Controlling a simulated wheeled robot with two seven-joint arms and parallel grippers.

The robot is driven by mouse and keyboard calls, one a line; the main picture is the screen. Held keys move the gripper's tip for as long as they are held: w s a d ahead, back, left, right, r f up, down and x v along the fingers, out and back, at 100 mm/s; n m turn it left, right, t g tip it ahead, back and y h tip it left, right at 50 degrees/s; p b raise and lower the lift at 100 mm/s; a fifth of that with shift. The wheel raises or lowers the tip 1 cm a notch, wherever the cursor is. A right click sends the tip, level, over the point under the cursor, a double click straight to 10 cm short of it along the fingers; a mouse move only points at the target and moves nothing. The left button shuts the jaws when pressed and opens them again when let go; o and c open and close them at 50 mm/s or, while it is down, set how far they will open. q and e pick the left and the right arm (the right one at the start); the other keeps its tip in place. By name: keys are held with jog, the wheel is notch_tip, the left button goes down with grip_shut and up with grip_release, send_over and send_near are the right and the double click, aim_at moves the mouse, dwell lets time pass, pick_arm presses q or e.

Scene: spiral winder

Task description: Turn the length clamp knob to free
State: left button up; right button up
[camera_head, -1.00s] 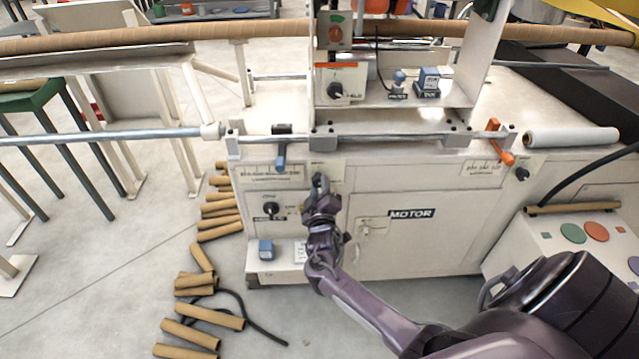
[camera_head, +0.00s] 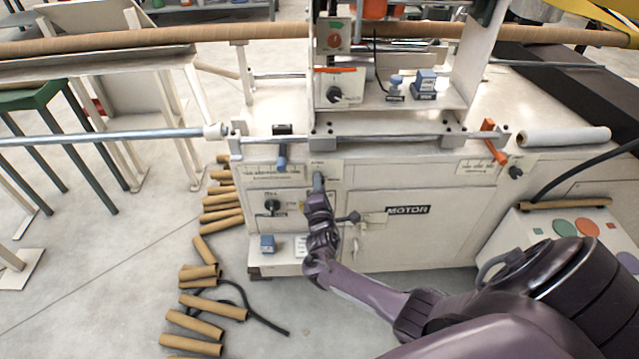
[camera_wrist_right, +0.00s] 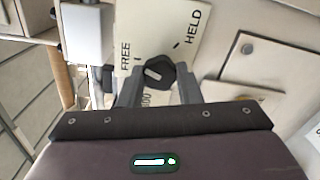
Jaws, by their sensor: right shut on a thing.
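The length clamp knob (camera_wrist_right: 158,75) is a small dark knob with a white mark, on a pale plate (camera_wrist_right: 155,30) lettered FREE on the left and HELD on the right in the right wrist view. The white mark slants; which label it points to is hard to tell. My right gripper (camera_wrist_right: 158,88) has its two fingers on either side of the knob, shut on it. In the head view my right gripper (camera_head: 318,188) is at the front panel of the machine, and it mostly hides the knob. My left gripper is not in view.
Left of the gripper are a black selector knob (camera_head: 272,206) and a blue lever (camera_head: 282,157). The MOTOR door (camera_head: 420,235) is to the right. Cardboard tubes (camera_head: 222,215) lie on the floor at the left. A control box (camera_head: 560,245) stands at the right.

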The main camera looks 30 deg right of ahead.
jog(key=shift+n+p, duration=0.55)
jog(key=shift+n, duration=1.45)
jog(key=o, duration=1)
jog(key=p+v, duration=0.1)
jog(key=v, duration=0.7)
jog(key=shift+d, duration=0.1)
